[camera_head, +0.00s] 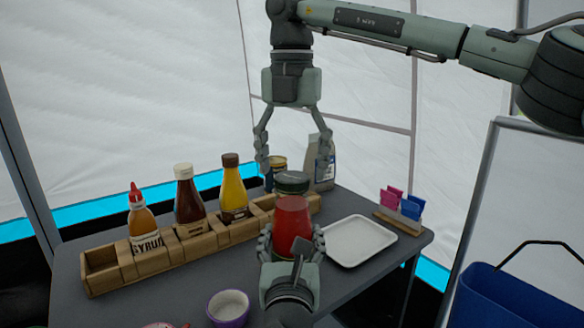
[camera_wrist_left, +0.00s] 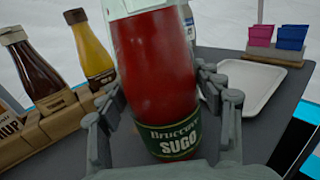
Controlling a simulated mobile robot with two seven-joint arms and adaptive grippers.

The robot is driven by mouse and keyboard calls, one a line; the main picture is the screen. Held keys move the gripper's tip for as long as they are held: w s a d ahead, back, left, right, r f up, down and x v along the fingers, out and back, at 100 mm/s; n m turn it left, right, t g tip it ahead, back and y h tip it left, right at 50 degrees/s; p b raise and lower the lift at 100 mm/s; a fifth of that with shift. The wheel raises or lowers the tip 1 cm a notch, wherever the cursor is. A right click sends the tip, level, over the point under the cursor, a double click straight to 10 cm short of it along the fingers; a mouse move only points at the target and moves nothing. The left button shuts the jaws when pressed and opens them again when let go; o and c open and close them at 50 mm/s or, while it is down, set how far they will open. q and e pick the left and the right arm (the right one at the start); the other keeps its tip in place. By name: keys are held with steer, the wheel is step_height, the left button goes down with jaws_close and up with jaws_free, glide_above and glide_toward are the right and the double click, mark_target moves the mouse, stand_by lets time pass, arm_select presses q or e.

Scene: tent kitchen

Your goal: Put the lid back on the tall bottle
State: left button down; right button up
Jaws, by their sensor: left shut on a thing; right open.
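A tall bottle of red sauce (camera_head: 292,222) stands upright at the front of the table, its dark green lid (camera_head: 292,182) at the top. I cannot tell how firmly the lid sits. My left gripper (camera_head: 292,240) is shut around the bottle's lower body. In the left wrist view the bottle (camera_wrist_left: 150,70) fills the space between the fingers, with a green "Sugo" label low on it; its top is out of view. My right gripper (camera_head: 293,160) is open and empty just above the lid, pointing down, its fingers to either side.
A wooden rack (camera_head: 165,252) holds a syrup bottle (camera_head: 141,220), a brown bottle (camera_head: 188,200) and a yellow bottle (camera_head: 233,190). A white tray (camera_head: 360,240) lies to the right, near a packet holder (camera_head: 398,220). A purple bowl (camera_head: 229,306) is front left. A carton (camera_head: 322,172) and a can stand behind.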

step_height(320, 180, up, 11)
stand_by(0.3)
arm_select(q)
steer(key=shift+c, duration=1.2)
jaws_free()
steer(key=shift+s, duration=0.1)
steer(key=s, duration=1.1)
steer(key=shift+s+a, duration=0.15)
steer(key=shift+s, duration=0.25)
